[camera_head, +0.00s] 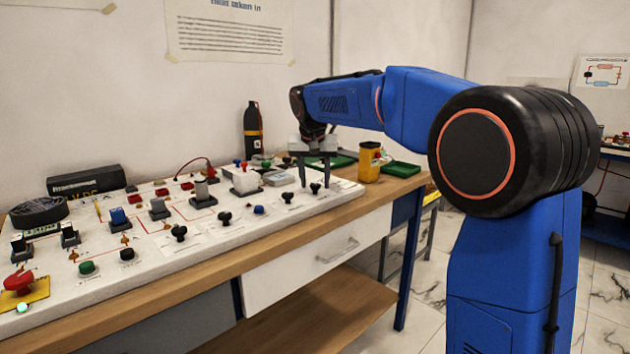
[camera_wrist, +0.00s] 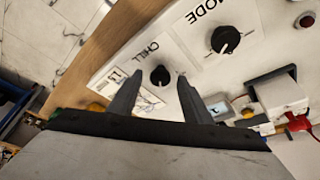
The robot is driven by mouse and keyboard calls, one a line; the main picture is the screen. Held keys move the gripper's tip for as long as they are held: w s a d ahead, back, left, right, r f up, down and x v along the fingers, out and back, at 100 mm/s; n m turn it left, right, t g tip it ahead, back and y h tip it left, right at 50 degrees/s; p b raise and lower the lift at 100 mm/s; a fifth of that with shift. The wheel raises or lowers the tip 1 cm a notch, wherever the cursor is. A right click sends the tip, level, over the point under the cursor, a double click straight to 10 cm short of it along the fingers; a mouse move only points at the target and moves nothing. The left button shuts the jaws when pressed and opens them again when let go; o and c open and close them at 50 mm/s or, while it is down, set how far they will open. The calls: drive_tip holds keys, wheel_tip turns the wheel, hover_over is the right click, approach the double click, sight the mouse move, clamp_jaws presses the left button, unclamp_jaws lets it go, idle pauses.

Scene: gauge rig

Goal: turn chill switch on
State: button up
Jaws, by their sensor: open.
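The chill switch (camera_wrist: 160,76) is a small black rotary knob on the white panel, beside the printed word CHILL in the wrist view. In the head view the same knob (camera_head: 315,188) is near the panel's right end. My gripper (camera_wrist: 161,82) is open, with one finger on each side of the knob in the wrist view. In the head view my gripper (camera_head: 315,178) points down over the knob with its fingertips close to it. I cannot tell whether they touch it, nor which setting the knob points to.
A similar black MODE knob (camera_wrist: 225,40) sits next to the chill switch. A white block (camera_head: 245,181) with coloured terminals stands behind and left. The panel's front edge is clear.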

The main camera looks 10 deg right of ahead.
drive_tip(key=v, duration=1.7)
drive_tip(key=shift+s+d, duration=0.1)
drive_tip(key=shift+s, duration=0.05)
